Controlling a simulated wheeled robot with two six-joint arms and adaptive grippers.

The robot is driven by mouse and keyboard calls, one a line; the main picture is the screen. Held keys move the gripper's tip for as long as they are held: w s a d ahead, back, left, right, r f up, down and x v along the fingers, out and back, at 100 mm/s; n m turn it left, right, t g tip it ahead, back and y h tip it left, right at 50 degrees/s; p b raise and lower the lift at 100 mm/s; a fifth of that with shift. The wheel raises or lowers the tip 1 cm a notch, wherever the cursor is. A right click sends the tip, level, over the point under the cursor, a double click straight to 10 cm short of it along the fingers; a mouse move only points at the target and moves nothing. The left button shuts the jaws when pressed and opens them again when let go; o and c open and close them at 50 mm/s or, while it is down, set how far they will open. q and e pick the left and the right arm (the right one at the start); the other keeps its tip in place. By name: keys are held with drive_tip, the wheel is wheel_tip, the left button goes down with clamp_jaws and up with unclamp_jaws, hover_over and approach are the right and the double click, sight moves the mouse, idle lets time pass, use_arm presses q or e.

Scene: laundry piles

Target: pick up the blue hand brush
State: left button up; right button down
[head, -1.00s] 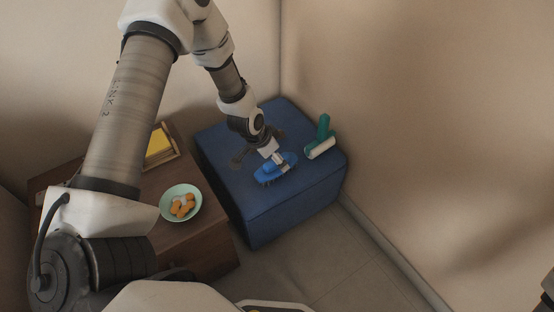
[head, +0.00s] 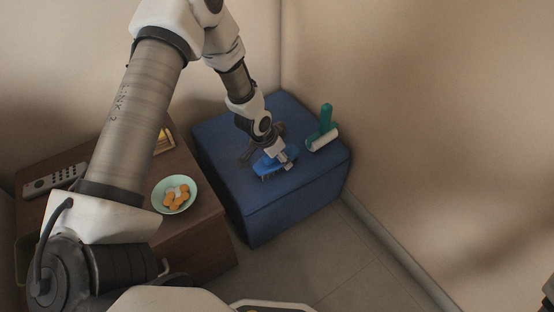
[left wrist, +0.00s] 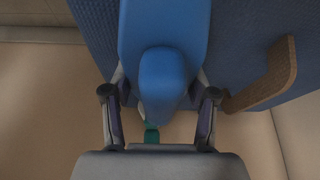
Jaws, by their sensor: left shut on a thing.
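The blue hand brush (head: 266,166) is at the blue ottoman's top (head: 225,135), bristles facing down in the head view. My left gripper (head: 281,160) is shut on it, with its fingers on either side. In the left wrist view the brush (left wrist: 165,75) fills the space between the fingers of the left gripper (left wrist: 160,110). I cannot tell whether the bristles touch the ottoman.
A lint roller (head: 324,130) with a green handle stands right of the brush. A brown curved item (left wrist: 270,80) lies on the ottoman, partly hidden in the head view. A brown table holds a bowl of orange pieces (head: 174,195) and a remote (head: 54,181).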

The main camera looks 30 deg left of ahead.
use_arm(q)
wheel_tip(320, 180, up, 10)
drive_tip(key=p, duration=0.7)
drive_tip(key=shift+r, duration=0.1)
